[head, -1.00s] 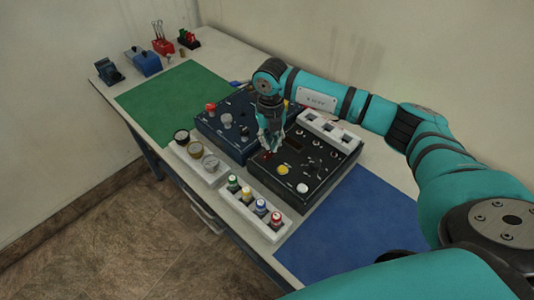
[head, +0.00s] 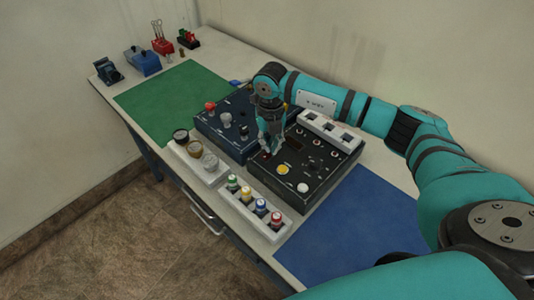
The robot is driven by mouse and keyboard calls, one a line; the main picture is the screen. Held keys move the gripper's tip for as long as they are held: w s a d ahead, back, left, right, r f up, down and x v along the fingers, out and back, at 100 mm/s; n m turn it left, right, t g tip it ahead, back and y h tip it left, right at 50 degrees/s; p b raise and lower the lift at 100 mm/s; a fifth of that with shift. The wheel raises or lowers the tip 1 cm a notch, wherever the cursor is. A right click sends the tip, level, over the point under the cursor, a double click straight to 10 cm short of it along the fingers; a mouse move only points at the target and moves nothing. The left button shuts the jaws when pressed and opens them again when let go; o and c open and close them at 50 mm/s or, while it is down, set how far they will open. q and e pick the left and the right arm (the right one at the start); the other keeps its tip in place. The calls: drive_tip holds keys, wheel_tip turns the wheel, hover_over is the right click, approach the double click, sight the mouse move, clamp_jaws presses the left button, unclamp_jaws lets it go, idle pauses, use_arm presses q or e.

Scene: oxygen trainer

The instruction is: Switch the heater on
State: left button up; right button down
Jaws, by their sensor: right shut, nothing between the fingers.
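My right gripper (head: 267,152) points down with its fingers shut and empty. Its fingertips are at the left part of the black control panel (head: 318,187), over or touching a small red control there; I cannot tell which. The black panel carries a yellow button (head: 283,169), a white button (head: 303,187) and several small switches and knobs. No heater label can be read at this size. My left gripper is not in view.
A dark blue panel (head: 222,135) with knobs adjoins the black one. White racks with several jars (head: 209,163) and coloured-cap bottles (head: 260,207) stand in front. A green mat (head: 170,100) and a blue mat (head: 350,230) are clear.

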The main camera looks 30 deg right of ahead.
drive_tip(key=shift+f+b, duration=0.3)
drive_tip(key=shift+f, duration=0.15)
drive_tip(key=shift+r, duration=0.1)
drive_tip(key=shift+r+p, duration=2.25)
drive_tip(key=shift+r, duration=1.3)
drive_tip(key=shift+f, duration=0.1)
